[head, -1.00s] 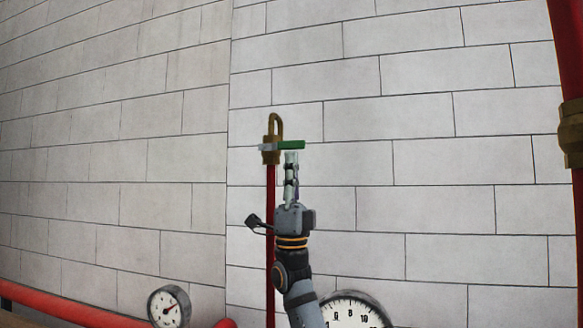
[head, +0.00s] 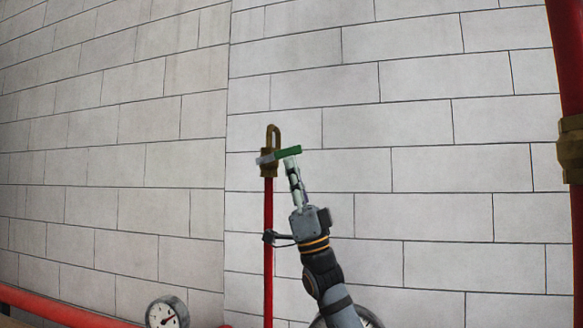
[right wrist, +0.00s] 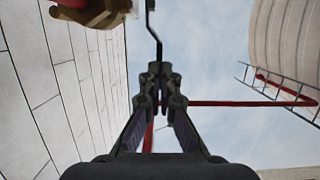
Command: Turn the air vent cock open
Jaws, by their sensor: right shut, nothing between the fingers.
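The air vent cock is a brass fitting (head: 269,163) with a hooked outlet on top of a thin red riser pipe (head: 268,215). Its lever has a green handle (head: 287,153) pointing right, sloping slightly up to the right in the head view. My right gripper (head: 290,160) is shut and empty, its fingertips just under the green handle; I cannot tell if they touch. In the right wrist view the brass body (right wrist: 98,12) is at the top left. A dark cranked lever (right wrist: 152,25) runs down towards the shut fingertips (right wrist: 160,72). My left gripper is out of view.
A light block wall (head: 440,150) stands behind the cock. A thick red pipe with a brass coupling (head: 570,150) is at the far right. A pressure gauge (head: 165,313) and a red pipe (head: 60,308) are at the lower left. Another gauge is mostly hidden behind my arm.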

